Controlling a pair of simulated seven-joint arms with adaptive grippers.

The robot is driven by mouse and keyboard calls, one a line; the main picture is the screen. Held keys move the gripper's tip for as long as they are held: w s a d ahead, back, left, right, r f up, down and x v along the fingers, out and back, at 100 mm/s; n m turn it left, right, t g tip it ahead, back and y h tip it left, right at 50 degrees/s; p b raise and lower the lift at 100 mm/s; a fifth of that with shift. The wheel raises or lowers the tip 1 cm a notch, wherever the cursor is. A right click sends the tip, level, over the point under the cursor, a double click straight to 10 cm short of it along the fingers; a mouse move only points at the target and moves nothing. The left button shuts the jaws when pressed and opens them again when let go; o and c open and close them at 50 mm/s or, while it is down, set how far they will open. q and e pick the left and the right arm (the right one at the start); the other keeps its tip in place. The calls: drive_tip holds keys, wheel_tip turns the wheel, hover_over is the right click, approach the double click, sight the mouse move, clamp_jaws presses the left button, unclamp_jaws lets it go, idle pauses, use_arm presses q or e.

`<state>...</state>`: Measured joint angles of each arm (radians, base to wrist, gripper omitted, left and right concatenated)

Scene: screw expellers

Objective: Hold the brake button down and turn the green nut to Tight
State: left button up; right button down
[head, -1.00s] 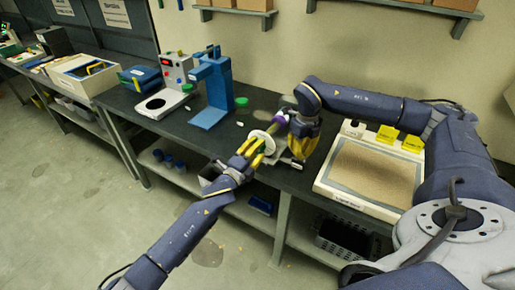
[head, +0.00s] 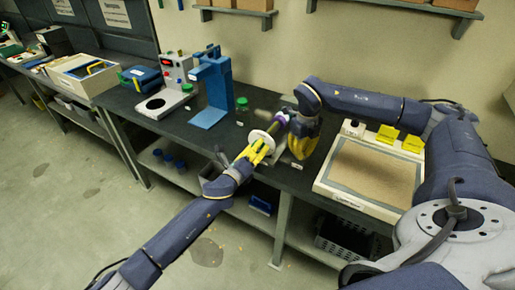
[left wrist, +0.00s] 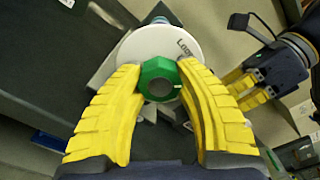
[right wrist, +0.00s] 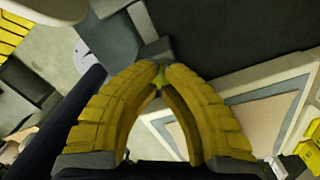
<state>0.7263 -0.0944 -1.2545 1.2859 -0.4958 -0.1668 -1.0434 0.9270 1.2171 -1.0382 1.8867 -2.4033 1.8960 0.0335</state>
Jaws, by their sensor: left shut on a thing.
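The green nut (left wrist: 160,82) is a hexagon with a round hole, in front of a white dial disc (left wrist: 150,45) with partly readable lettering, "Loo…", at its upper right. My left gripper (head: 259,148) has its yellow fingers on both sides of the nut, touching it. The disc also shows in the head view (head: 262,136), with a purple part (head: 280,117) behind it. My right gripper (head: 301,152) points down beside the expeller, to its right. In the right wrist view its fingertips (right wrist: 160,72) meet, with nothing clearly between them. I cannot make out the brake button.
A sand-coloured tray (head: 368,172) stands right of the expeller on the dark bench. A blue press stand (head: 213,90) and a grey device with a red display (head: 178,75) stand to the left. The bench front edge lies below my left gripper.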

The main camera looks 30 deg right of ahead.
use_arm(q)
drive_tip(key=o, duration=1.1)
drive_tip(key=n, duration=0.3)
drive_tip(key=shift+n, duration=0.4)
drive_tip(key=n, duration=0.4)
drive_tip(key=shift+c, duration=0.3)
